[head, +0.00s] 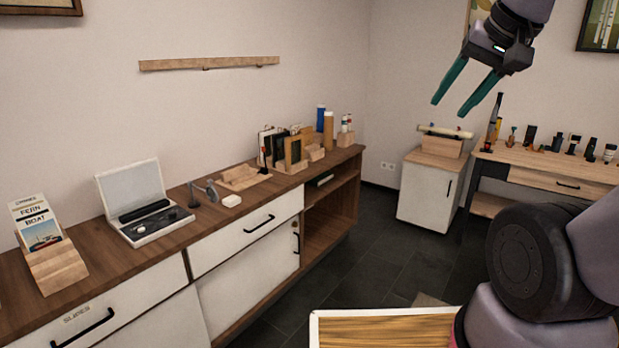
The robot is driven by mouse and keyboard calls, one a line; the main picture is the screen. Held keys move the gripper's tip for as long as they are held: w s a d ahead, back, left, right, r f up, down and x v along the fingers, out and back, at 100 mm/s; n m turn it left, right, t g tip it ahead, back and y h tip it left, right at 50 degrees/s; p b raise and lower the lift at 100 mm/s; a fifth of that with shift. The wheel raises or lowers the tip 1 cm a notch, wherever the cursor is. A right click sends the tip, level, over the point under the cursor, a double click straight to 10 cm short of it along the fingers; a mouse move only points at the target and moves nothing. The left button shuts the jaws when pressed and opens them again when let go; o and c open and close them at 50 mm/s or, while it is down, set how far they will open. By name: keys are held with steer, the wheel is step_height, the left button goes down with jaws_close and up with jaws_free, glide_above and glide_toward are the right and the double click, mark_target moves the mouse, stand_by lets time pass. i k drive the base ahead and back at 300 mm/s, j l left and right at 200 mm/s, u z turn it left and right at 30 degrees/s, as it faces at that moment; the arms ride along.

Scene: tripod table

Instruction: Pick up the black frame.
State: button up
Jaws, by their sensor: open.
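A small dark, upright frame (295,150) with a brownish inside stands in a wooden holder (291,167) towards the far end of the long sideboard. It looks like the black frame, though it is small here and other upright items stand close behind and beside it. My gripper (448,109) is at the upper right, raised in the air with its two green fingers apart and nothing between them. It is well to the right of the frame in the picture and apart from it.
The sideboard (150,262) also bears a card stand (52,262), an open white case (135,182), a wooden tray (240,175) and bottles (328,135). A white cabinet (425,195) and a desk (545,168) with small items stand at right. Dark floor (375,245) lies between.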

mark_target(277, 141)
steer(key=i+z, duration=0.2)
steer(key=i, duration=0.45)
steer(key=i+z, duration=0.25)
steer(key=i, duration=0.4)
steer(key=i+j+z, duration=0.2)
steer(key=i, duration=0.4)
steer(key=i+l, duration=0.1)
steer(key=i, duration=0.3)
steer(key=i+u, duration=0.1)
steer(key=i, duration=0.3)
steer(key=i+u, duration=0.2)
steer(key=u, duration=0.15)
steer(key=i+u, duration=0.15)
steer(key=u, duration=0.2)
steer(key=i+l+u, duration=0.2)
steer(key=u, duration=0.15)
steer(key=i+u, duration=0.2)
steer(key=u, duration=0.25)
steer(key=i+l+u, duration=0.15)
steer(key=u, duration=0.25)
steer(key=i+l+u, duration=0.15)
steer(key=u, duration=0.3)
steer(key=i+l, duration=0.05)
steer(key=i, duration=0.05)
